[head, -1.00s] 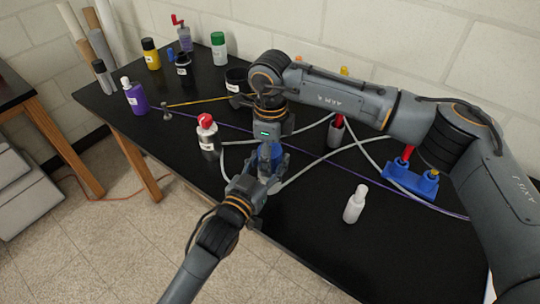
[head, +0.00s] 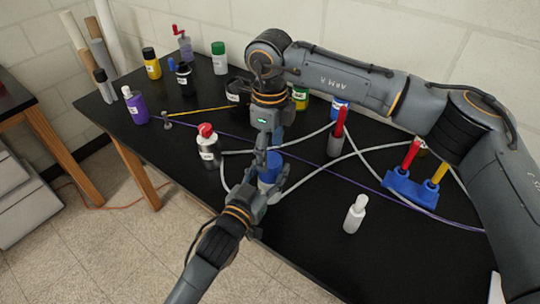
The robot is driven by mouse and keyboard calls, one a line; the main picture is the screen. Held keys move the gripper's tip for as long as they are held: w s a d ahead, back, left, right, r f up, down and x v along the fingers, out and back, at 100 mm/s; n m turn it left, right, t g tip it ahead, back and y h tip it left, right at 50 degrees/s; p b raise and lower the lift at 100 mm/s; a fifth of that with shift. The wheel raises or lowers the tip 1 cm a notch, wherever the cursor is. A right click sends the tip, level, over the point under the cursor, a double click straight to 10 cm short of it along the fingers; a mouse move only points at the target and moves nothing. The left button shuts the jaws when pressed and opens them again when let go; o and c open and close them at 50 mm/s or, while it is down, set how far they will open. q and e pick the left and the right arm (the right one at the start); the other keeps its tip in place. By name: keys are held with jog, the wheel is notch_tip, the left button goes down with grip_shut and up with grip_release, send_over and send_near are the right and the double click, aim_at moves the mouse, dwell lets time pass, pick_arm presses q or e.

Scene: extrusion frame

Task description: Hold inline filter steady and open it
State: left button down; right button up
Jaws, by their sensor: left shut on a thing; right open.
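The inline filter (head: 268,173) is a blue cylinder with grey tubing by it, near the front edge of the black table. My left gripper (head: 268,187) comes from the lower left and is shut on the filter's lower part, holding it upright. My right gripper (head: 268,152) points straight down over the filter's top. It is open, with its fingers at or just above the top. The fingers partly hide the filter, and I cannot tell whether they touch it or whether its cap is loose.
A red-capped bottle (head: 207,146) stands left of the grippers. A blue rack (head: 411,187) with red and yellow tools is farther right. Grey tubes (head: 335,160) and a purple cord cross the table.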

aim_at(270, 159)
jog(key=shift+r+m, duration=0.95)
jog(key=shift+m, duration=0.45)
jog(key=shift+f, duration=3.75)
jog(key=c, duration=1.2)
jog(key=shift+n, duration=1.7)
